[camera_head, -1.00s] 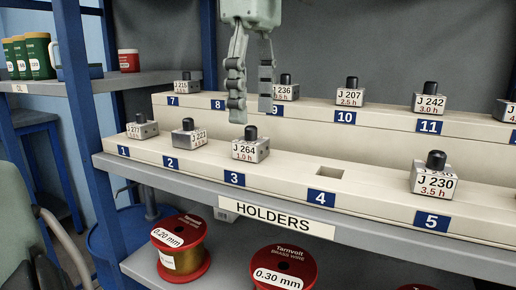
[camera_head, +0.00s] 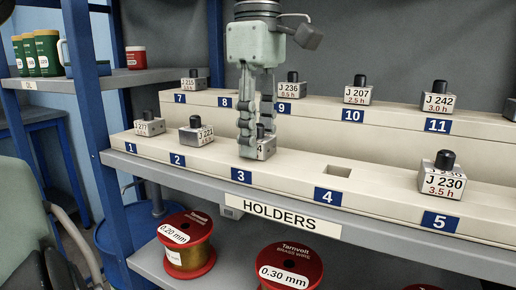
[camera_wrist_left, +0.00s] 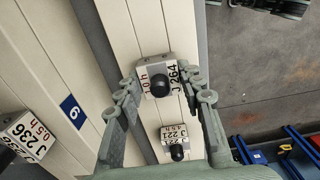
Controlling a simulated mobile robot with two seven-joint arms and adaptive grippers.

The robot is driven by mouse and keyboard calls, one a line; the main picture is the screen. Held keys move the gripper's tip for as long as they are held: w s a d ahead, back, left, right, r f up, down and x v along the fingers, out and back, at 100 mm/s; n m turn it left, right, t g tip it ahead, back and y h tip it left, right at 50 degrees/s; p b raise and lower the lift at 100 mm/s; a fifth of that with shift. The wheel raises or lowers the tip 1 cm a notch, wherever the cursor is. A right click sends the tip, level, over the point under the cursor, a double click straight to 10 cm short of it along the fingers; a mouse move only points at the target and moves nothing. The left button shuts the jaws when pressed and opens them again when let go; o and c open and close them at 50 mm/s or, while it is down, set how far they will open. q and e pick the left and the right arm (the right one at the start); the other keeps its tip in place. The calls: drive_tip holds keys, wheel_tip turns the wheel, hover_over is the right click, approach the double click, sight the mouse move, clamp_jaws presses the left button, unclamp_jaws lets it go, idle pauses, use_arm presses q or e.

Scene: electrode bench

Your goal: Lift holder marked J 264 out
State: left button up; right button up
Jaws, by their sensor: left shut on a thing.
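The holder marked J 264 (camera_head: 266,151) is a small light-grey block with a black knob on top. It sits at position 3 of the front row, partly hidden behind my fingers. My left gripper (camera_head: 256,138) reaches down from above and is shut on it. In the left wrist view, the J 264 holder (camera_wrist_left: 151,68) shows its label and its "1.0 h" marking between the two fingers of my left gripper (camera_wrist_left: 163,95). No clear gap shows under the holder.
Holder J 221 (camera_head: 196,136) stands close by at position 2, and J 277 (camera_head: 149,127) at position 1. Position 4 is an empty square slot (camera_head: 338,171). J 230 (camera_head: 442,181) stands at position 5. The raised back row (camera_head: 318,110) bears more holders behind my gripper.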

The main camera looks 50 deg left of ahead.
use_arm(q)
clamp_jaws()
use_arm(e)
drive_tip(key=shift+s+f, duration=0.1)
drive_tip(key=shift+s, duration=0.2)
drive_tip(key=shift+s, duration=0.1)
use_arm(q)
drive_tip(key=shift+r, duration=0.5)
drive_tip(key=r, duration=0.3)
drive_tip(key=shift+s+a+r, duration=0.15)
drive_tip(key=shift+s+r, duration=0.1)
drive_tip(key=shift+r, duration=0.05)
drive_tip(key=s+a+r, duration=0.4)
drive_tip(key=s+r, duration=0.2)
drive_tip(key=s, duration=0.4)
drive_tip(key=shift+s+a+r, duration=0.15)
drive_tip(key=shift+r, duration=0.05)
